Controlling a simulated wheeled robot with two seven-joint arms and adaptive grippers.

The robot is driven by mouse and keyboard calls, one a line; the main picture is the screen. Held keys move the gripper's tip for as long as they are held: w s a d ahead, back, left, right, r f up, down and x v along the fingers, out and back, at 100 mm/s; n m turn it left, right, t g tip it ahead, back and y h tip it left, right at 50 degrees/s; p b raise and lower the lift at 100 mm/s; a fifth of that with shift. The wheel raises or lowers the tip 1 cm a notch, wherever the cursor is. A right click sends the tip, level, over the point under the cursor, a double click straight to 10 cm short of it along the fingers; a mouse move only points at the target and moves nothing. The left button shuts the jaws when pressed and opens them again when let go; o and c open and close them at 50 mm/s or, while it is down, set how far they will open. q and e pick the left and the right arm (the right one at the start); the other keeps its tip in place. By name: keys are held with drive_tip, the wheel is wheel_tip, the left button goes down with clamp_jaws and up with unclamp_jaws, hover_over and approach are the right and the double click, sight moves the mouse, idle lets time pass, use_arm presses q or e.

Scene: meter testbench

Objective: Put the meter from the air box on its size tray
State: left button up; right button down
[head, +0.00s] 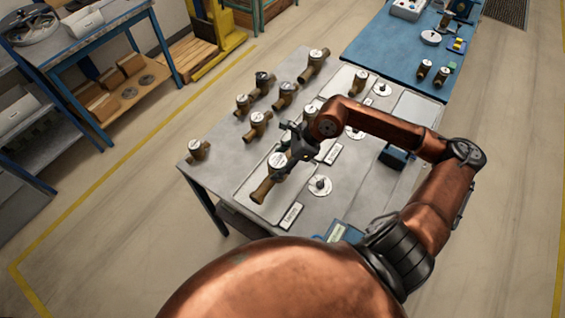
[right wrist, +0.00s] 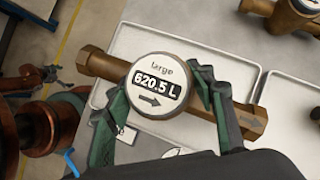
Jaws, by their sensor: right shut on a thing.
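My right gripper (head: 290,155) is shut on a brass meter (head: 263,190) with a round white dial. In the right wrist view the dial of the meter (right wrist: 158,84) reads "large" and "620.5 L", and the green fingers of the gripper (right wrist: 165,105) sit on both sides of it. The meter is over a pale, shallow tray (head: 243,188) at the table's front left; the tray's rim (right wrist: 180,32) shows behind it in the wrist view. I cannot tell whether the meter touches the tray. The air box cannot be told for sure. My left gripper is not in view.
Several other brass meters, such as one at the left corner (head: 197,151) and one at the back (head: 314,65), stand on the grey table (head: 215,180). A label plate (head: 291,216) and a white disc (head: 320,186) lie near the tray. A blue table (head: 385,45) adjoins behind.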

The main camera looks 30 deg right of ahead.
drive_tip(key=shift+w+a+f, duration=0.15)
drive_tip(key=shift+w+f, duration=0.05)
drive_tip(key=shift+w, duration=0.15)
drive_tip(key=shift+w+f+p, duration=0.1)
drive_tip(key=shift+f+p, duration=0.2)
drive_tip(key=shift+f, duration=1.35)
drive_tip(key=c, duration=0.9)
unclamp_jaws()
drive_tip(key=shift+f, duration=0.2)
drive_tip(key=shift+r, duration=0.2)
drive_tip(key=v, duration=1.2)
